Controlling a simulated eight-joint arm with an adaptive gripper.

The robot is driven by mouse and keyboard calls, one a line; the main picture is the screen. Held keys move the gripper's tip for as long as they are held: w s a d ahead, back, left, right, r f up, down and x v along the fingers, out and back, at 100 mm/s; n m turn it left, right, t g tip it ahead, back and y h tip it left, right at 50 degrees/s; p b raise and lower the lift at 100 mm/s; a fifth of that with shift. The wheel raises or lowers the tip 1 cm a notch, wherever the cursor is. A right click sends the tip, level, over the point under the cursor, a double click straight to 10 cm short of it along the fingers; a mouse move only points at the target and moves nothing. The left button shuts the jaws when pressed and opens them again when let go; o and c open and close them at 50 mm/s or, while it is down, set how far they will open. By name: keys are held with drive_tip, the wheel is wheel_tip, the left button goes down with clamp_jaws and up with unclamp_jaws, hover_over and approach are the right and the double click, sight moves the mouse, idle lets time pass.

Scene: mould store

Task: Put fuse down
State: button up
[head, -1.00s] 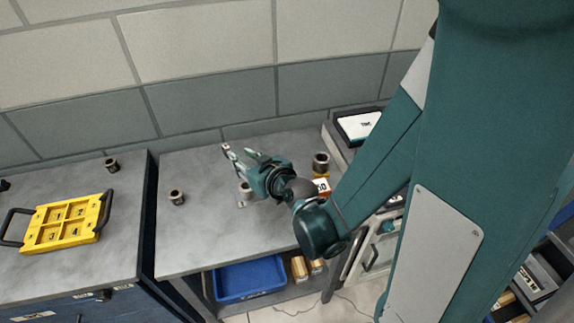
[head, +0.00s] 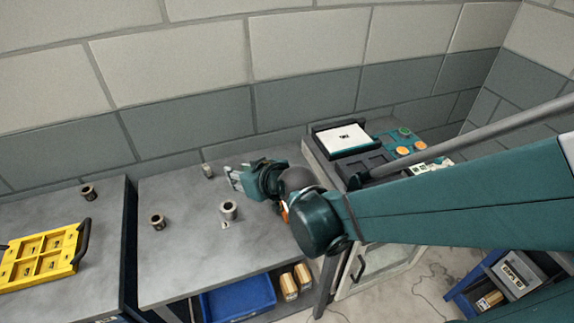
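A small pale grey cylindrical piece (head: 208,171), which looks like the fuse, stands on the grey bench (head: 180,262) near its back edge, by the wall. My gripper (head: 231,179) is just right of it, low over the bench and pointing left. Its fingers look spread, with nothing visible between them. A gap shows between the fingertips and the piece. The piece is too small to make out details.
Metal bushings stand on the bench, one in front of my gripper (head: 228,210) and one farther left (head: 157,222). Another bushing (head: 88,192) and a yellow tray (head: 44,262) are on the left bench. A blue bin (head: 238,298) sits below. A device with a white panel (head: 345,139) stands right.

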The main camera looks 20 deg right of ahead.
drive_tip(key=s+d+r+m+g+h, duration=0.1)
drive_tip(key=s+d+r+g+h, duration=0.1)
drive_tip(key=s+d, duration=0.4)
drive_tip(key=s+d+r+m+g+h, duration=0.1)
drive_tip(key=s+d+r, duration=0.3)
drive_tip(key=s, duration=0.8)
drive_tip(key=shift+s+d+r+m+g+h, duration=0.4)
drive_tip(key=shift+d+m, duration=0.3)
drive_tip(key=shift+d, duration=0.45)
drive_tip(key=shift+w+f, duration=0.1)
